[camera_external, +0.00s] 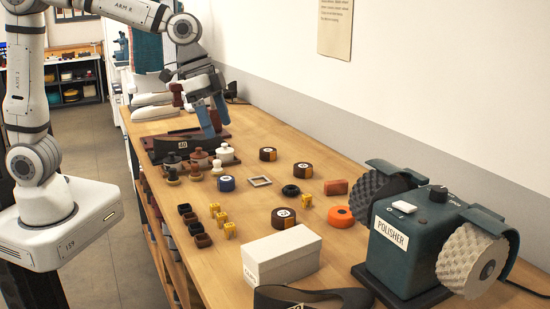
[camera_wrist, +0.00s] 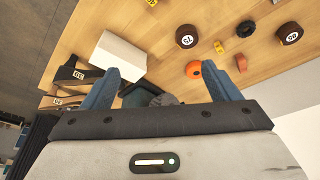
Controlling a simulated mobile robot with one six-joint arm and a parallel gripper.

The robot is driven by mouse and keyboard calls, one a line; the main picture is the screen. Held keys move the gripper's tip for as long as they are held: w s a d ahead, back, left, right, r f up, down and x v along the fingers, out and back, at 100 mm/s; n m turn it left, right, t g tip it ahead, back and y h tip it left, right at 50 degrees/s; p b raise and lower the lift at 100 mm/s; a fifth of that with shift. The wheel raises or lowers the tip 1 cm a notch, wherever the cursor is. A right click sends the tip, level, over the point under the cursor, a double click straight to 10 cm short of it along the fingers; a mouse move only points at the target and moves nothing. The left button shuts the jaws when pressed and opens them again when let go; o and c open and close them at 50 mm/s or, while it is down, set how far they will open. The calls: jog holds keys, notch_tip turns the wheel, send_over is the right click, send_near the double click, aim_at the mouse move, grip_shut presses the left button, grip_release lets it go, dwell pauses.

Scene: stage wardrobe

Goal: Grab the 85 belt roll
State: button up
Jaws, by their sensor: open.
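Several dark belt rolls with round white number labels lie on the wooden table: one at the back (camera_external: 268,154), one to its right (camera_external: 303,170), a blue-edged one (camera_external: 227,183) and one near the white box (camera_external: 283,218). Their numbers are too small to read surely in the external view. In the wrist view, one roll (camera_wrist: 187,37) seems to read 75, and another (camera_wrist: 291,33) has a label I cannot read surely. I cannot tell which is 85. My gripper (camera_external: 216,124) is open and empty, above the table's far part; its blue fingers (camera_wrist: 161,69) are spread in the wrist view.
A white box (camera_external: 284,256) stands near the front, beside a teal polisher (camera_external: 405,250). An orange roll (camera_external: 340,217), a black ring (camera_external: 291,190) and a brick-red block (camera_external: 336,187) lie nearby. Small pots, cups and yellow pieces crowd the left side. A wall borders the right.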

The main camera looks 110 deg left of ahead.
jog(key=w+a+f, duration=0.4)
jog(key=w+a, duration=0.1)
jog(key=a, duration=0.5)
jog(key=n+b, duration=0.2)
send_near(300, 166)
notch_tip(300, 166, down, 2)
jog(key=shift+t+y, duration=0.4)
jog(key=shift+y, duration=0.1)
jog(key=shift+p+x, duration=1.05)
jog(key=shift+x, duration=2.95)
jog(key=shift+d, duration=0.1)
jog(key=shift+c, duration=0.5)
jog(key=c, duration=1)
